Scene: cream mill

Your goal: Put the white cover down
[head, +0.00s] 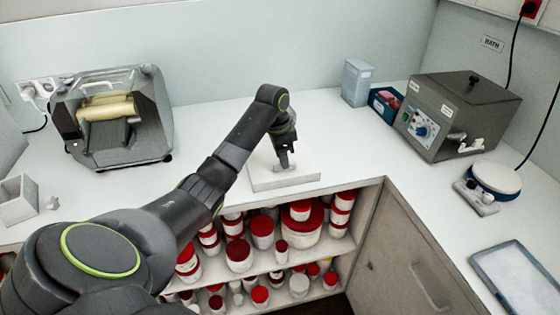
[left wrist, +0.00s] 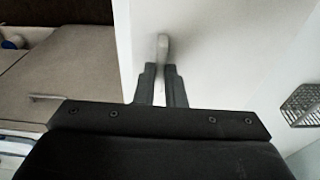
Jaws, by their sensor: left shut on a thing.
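The white cover (head: 268,181) is a flat, square, pale slab near the front edge of the counter, left of the inner corner. My left gripper (head: 286,165) reaches down onto its upper side from above. In the left wrist view the gripper (left wrist: 163,85) is shut on a pale upright grip (left wrist: 163,48) that stands out from a broad white surface. I cannot tell whether the cover touches the counter or hangs just above it. My right gripper is in neither view.
A grey mill with yellowish rollers (head: 107,106) stands left on the white counter (head: 215,120). A grey bath unit (head: 460,112), a blue box (head: 384,101), a pale box (head: 356,82), a round-topped device (head: 494,180) and a tray (head: 515,276) are right. Red-lidded jars (head: 262,230) fill shelves below.

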